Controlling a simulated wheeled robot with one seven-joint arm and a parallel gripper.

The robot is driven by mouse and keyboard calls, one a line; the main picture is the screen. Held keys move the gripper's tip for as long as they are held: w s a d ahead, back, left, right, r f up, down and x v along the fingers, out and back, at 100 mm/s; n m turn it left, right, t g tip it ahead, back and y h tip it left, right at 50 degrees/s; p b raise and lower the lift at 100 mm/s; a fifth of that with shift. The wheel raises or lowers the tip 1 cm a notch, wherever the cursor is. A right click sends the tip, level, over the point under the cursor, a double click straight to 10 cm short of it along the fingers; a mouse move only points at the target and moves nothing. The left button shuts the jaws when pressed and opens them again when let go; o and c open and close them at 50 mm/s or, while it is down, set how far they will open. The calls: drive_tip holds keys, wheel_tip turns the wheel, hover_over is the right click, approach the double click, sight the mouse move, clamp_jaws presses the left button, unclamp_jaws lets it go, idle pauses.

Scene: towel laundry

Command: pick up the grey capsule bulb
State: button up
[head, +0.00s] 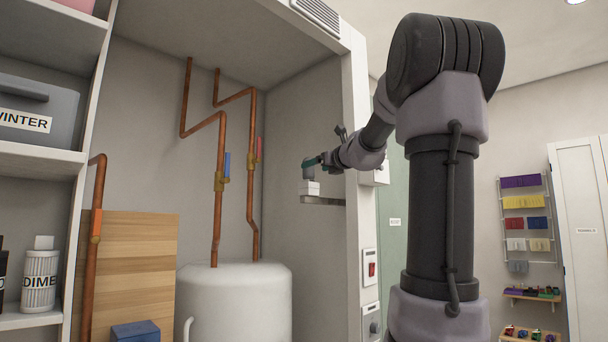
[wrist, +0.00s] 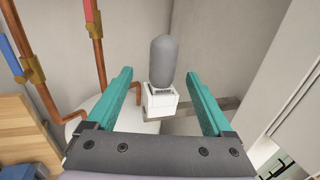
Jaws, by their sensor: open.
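The grey capsule bulb (wrist: 164,60) stands upright in the wrist view, its lower end in a white block-shaped holder (wrist: 159,102). My gripper (wrist: 163,84) is open, with one teal finger on each side of the bulb and holder; no contact shows. In the head view my gripper (head: 314,162) is by the inner right wall of the cupboard, at the white holder (head: 309,188) on its small shelf (head: 322,200). The bulb cannot be made out clearly there.
A white tank (head: 235,305) with copper pipes (head: 220,150) stands in the cupboard, left of my gripper. The cupboard's front post (head: 357,150) is close to my arm on the right. Shelves with a grey bin (head: 35,110) are at the far left.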

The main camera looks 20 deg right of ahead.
sight(304, 171)
drive_tip(key=w, duration=0.9)
drive_tip(key=shift+w+a, duration=0.2)
drive_tip(key=shift+w, duration=0.15)
clamp_jaws()
